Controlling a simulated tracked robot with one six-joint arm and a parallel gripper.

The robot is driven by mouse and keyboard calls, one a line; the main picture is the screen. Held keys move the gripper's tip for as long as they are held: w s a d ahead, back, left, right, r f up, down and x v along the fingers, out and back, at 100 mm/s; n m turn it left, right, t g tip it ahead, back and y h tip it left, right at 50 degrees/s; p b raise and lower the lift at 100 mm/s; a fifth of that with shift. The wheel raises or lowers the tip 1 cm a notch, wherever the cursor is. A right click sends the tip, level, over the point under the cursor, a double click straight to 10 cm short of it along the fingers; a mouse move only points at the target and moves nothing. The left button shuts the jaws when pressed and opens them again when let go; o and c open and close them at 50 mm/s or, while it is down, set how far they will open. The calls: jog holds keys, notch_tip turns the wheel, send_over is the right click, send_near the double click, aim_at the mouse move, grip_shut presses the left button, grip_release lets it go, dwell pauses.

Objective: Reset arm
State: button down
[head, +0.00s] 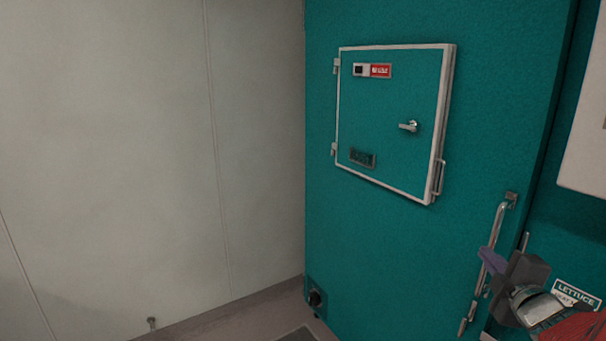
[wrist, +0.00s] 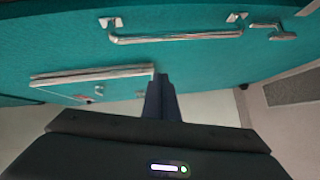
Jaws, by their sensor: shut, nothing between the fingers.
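My gripper (head: 488,258) shows at the lower right of the head view, in front of the teal chamber door and beside its long metal handle (head: 505,211). In the wrist view my gripper (wrist: 161,77) points toward the door, with its two dark fingers together and nothing between them. The long handle (wrist: 178,38) runs across the top of the wrist view, apart from the fingers.
The teal door (head: 400,260) carries a small white-framed hatch (head: 395,120) with a lever latch (head: 409,126). A LETTUCE label (head: 577,293) is at the lower right. A pale wall (head: 110,150) stands to the left. Some floor (head: 240,322) shows at the bottom.

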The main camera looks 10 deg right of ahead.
jog(key=s+a+f+m+g+y, duration=0.1)
jog(key=s+a+f+m+g, duration=0.1)
jog(key=a, duration=0.9)
jog(key=s+a+f+m+g+y, duration=0.2)
jog(key=s+a+m, duration=0.4)
jog(key=s+a, duration=0.3)
jog(key=s+a+f+m+g+y, duration=0.1)
jog(key=s+a+f+m+g, duration=0.3)
jog(key=a, duration=0.8)
jog(key=shift+s+a+g+y, duration=0.3)
jog(key=shift+s+a+g, duration=0.1)
jog(key=shift+s+g, duration=0.7)
